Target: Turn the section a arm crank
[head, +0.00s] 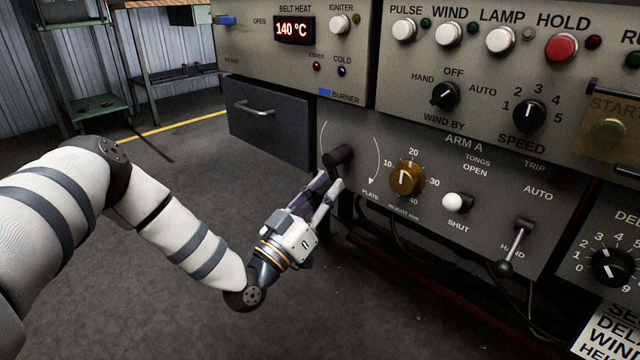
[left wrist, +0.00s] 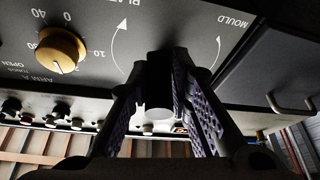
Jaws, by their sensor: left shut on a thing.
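The black arm crank (head: 338,157) sticks out of the ARM A panel at its left side, beside a curved arrow that points down to PLATE. My left gripper (head: 324,186) has come up to it from below left, and its fingers are closed around the crank's grip. In the left wrist view the dark, round-ended grip (left wrist: 158,92) sits between the two purple-padded fingers of my left gripper (left wrist: 162,100). The fingers hide part of the crank. My right gripper is not in view.
The brown height knob (head: 407,179) is just right of the crank. A white-tipped tongs switch (head: 459,201) and a hanging lever (head: 514,248) are farther right. A drawer (head: 268,124) is to the left. Cables hang below the panel. Open floor (head: 190,165) lies to the left.

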